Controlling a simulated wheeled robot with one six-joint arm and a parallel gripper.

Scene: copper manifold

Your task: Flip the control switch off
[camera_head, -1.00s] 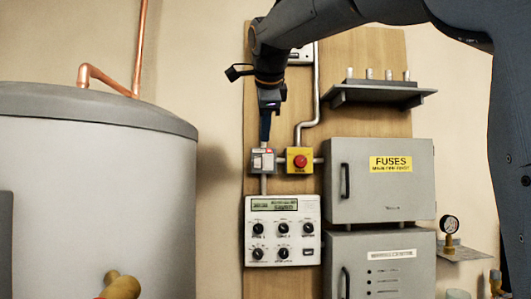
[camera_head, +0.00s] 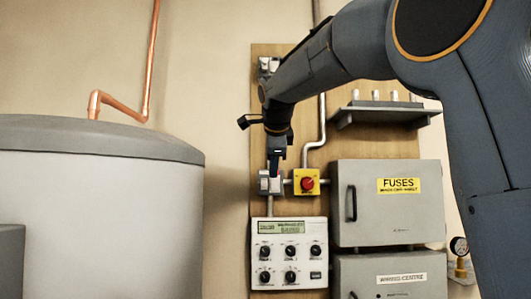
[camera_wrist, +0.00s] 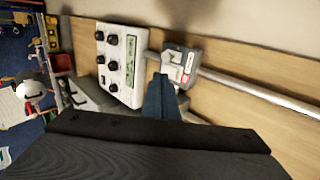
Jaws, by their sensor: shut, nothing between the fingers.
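A small grey switch box (camera_head: 270,186) is fixed to the wooden board, joined by conduit. In the wrist view the switch box (camera_wrist: 182,66) shows a pale face with red markings. My gripper (camera_head: 274,168) points down with its blue fingers shut and empty. In the head view the fingertips overlap the top of the switch box.
A yellow box with a red knob (camera_head: 307,182) sits just right of the switch box. A white control panel (camera_head: 289,285) is below. The grey fuse cabinet (camera_head: 389,222) and a shelf (camera_head: 385,113) are to the right. A large tank (camera_head: 95,220) stands left.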

